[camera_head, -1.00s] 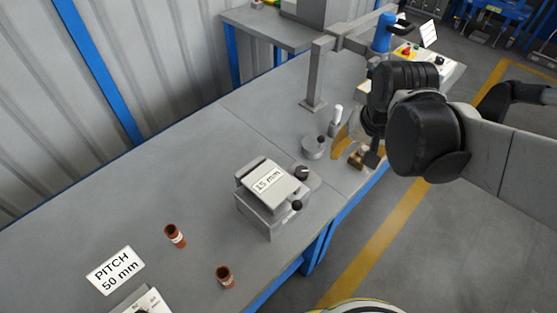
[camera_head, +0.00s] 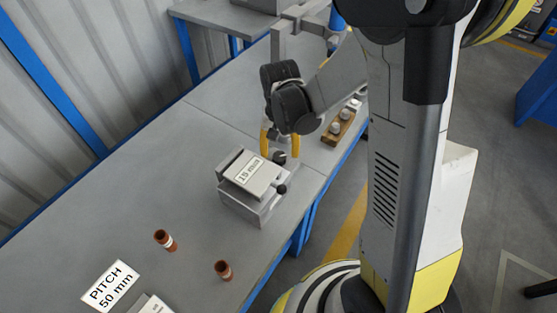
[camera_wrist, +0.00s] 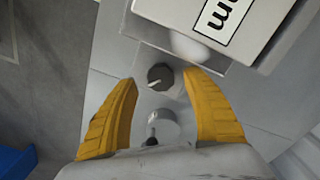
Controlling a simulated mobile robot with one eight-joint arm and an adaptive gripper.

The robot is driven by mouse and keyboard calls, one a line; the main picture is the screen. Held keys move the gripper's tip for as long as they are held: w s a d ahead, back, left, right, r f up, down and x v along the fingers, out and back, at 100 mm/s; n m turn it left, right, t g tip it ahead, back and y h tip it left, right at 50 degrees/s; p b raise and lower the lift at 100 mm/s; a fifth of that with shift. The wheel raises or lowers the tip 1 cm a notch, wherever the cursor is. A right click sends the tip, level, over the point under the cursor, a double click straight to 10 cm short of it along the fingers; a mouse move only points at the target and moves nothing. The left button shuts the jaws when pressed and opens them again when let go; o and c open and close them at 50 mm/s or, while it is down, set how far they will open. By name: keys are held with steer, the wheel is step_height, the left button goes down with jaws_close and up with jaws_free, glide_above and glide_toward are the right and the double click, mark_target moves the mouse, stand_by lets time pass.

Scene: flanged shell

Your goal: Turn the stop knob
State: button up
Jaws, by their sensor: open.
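The stop knob (camera_head: 279,157) is a small dark round knob at the far right side of a grey box-shaped device (camera_head: 240,199) labelled "15 mm". In the wrist view the knob (camera_wrist: 160,76) shows a pale pointer line. My gripper (camera_head: 280,154) is open, with yellow fingers pointing down at the knob. In the wrist view my gripper (camera_wrist: 160,79) has one finger on each side of the knob, with visible gaps. Whether the fingertips are down at knob height cannot be told.
A black ball handle (camera_head: 281,189) sticks out from the device's near right side. A grey round piece (camera_wrist: 163,124) lies close behind the knob. A wooden block with pale knobs (camera_head: 339,128) stands to the right.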

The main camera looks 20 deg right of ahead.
mark_target(279, 158)
step_height(279, 158, down, 3)
steer(key=shift+f+b, duration=0.15)
steer(key=shift+b, duration=0.35)
steer(key=shift+c, duration=0.4)
steer(key=c, duration=1.1)
steer(key=shift+m, duration=0.8)
